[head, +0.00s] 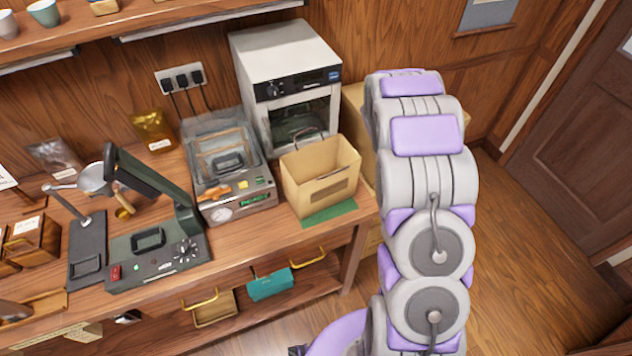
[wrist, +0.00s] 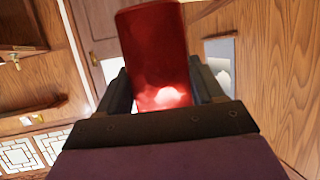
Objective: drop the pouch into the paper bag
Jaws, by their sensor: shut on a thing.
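The pouch (wrist: 155,52) is red and shiny, and it stands up between the fingers of my gripper (wrist: 163,90) in the wrist view. My gripper is shut on it. The paper bag (head: 318,184) is tan, open at the top and upright on a green mat (head: 330,216) near the right end of the bench in the head view. In the head view my arm rises to the right of the bag. My gripper and the pouch do not show there.
A white oven-like machine (head: 286,85) stands behind the bag. A vacuum sealer (head: 228,175) is left of it, and a press with a raised lid (head: 155,240) further left. A gold pouch (head: 152,130) stands near the wall. Floor is clear at the right.

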